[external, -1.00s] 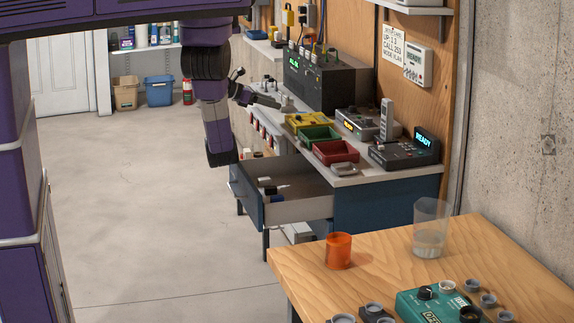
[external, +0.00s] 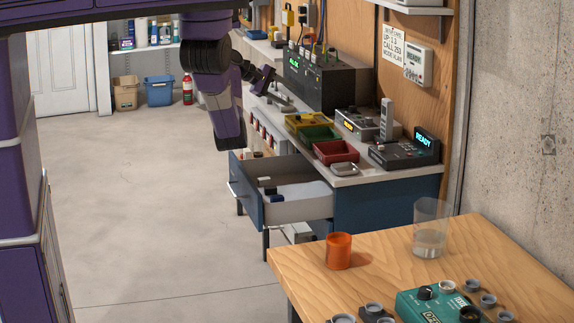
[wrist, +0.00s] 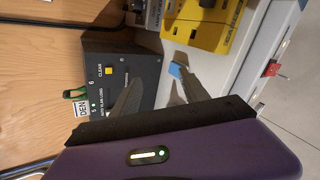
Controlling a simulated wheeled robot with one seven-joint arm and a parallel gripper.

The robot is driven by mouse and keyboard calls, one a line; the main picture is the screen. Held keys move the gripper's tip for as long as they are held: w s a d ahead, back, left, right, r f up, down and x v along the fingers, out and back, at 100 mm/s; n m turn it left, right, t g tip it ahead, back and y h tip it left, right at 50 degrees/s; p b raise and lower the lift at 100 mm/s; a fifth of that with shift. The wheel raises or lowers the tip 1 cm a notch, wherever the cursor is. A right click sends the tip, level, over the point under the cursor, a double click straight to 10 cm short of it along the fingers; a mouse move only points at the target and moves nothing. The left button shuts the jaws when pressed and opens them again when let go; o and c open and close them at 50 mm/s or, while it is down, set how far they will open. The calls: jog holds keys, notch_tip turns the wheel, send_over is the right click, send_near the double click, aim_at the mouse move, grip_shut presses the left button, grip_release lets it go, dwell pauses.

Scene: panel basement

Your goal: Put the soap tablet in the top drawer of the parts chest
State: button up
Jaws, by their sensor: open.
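A small light-blue block (wrist: 175,70), which looks like the soap tablet, lies on the pale bench top in the wrist view, beside the right finger. I cannot make it out in the external view. My gripper (wrist: 155,84) is open, its two dark fingers apart and nothing visibly held between them. In the external view my gripper (external: 282,100) is low over the far part of the bench. The blue chest (external: 385,206) is under the bench's near end. Its upper drawer (external: 306,208) is pulled out to the left, with a few small dark and white items inside.
A black instrument (wrist: 115,72) stands left of the fingers and a yellow bin (wrist: 205,28) lies ahead. Green (external: 318,138) and red (external: 336,151) bins and a metal dish (external: 345,169) sit nearer on the bench. The floor left of the drawer is clear.

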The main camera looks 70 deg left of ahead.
jog(key=m, duration=0.3)
jog(key=m+g, duration=0.1)
jog(key=m, duration=0.7)
jog(key=shift+w+a+f, duration=0.15)
jog(key=shift+w+a, duration=0.05)
jog(key=shift+w, duration=0.15)
jog(key=m, duration=0.4)
jog(key=f+m+g, duration=0.1)
jog(key=m, duration=0.1)
jog(key=shift+s+a+m, duration=0.15)
jog(key=shift+s+m, duration=0.15)
jog(key=shift+m, duration=0.1)
jog(key=m, duration=0.4)
jog(key=shift+s+f, duration=0.15)
jog(key=shift+f, duration=0.05)
jog(key=shift+m, duration=0.3)
jog(key=shift+p+x, duration=1.1)
jog(key=shift+x, duration=2.8)
grip_shut()
